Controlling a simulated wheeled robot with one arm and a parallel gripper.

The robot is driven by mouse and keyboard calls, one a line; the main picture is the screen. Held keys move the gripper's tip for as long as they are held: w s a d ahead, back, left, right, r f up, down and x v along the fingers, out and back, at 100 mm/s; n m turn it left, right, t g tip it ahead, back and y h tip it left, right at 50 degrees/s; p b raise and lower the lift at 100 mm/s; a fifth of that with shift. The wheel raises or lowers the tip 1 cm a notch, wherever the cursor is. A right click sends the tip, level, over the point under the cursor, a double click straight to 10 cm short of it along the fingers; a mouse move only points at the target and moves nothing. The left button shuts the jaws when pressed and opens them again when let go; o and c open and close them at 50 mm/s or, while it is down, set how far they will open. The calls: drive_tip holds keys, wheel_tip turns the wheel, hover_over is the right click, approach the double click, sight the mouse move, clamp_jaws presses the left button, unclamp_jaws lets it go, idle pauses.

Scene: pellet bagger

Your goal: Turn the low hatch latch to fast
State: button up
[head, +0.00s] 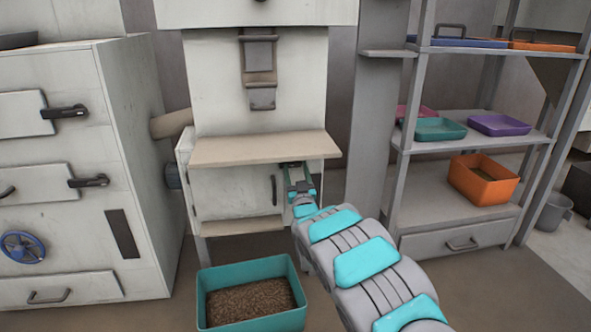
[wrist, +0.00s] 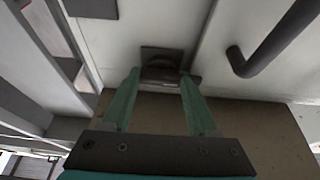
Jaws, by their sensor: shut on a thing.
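The low hatch (head: 232,195) is a pale door under the tan ledge of the bagger, closed as far as I can see. The latch (wrist: 162,70) is a small dark piece on a dark plate in the wrist view, between the tips of my two teal fingers. My gripper (wrist: 160,78) is shut on the latch; it also shows in the head view (head: 297,175), at the hatch's upper right under the ledge. My fingers hide much of the latch in the head view, and I cannot tell which way it is turned.
The tan ledge (head: 262,148) juts out just above my gripper. A dark bar handle (head: 273,190) stands on the hatch left of it. A teal bin of pellets (head: 203,302) is on the floor below. A cabinet (head: 95,215) stands left and shelving (head: 400,190) right.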

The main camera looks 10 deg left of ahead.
drive_tip(key=o, duration=1.4)
drive_tip(key=shift+a, duration=0.2)
drive_tip(key=shift+s+f, duration=0.1)
drive_tip(key=shift+s, duration=0.05)
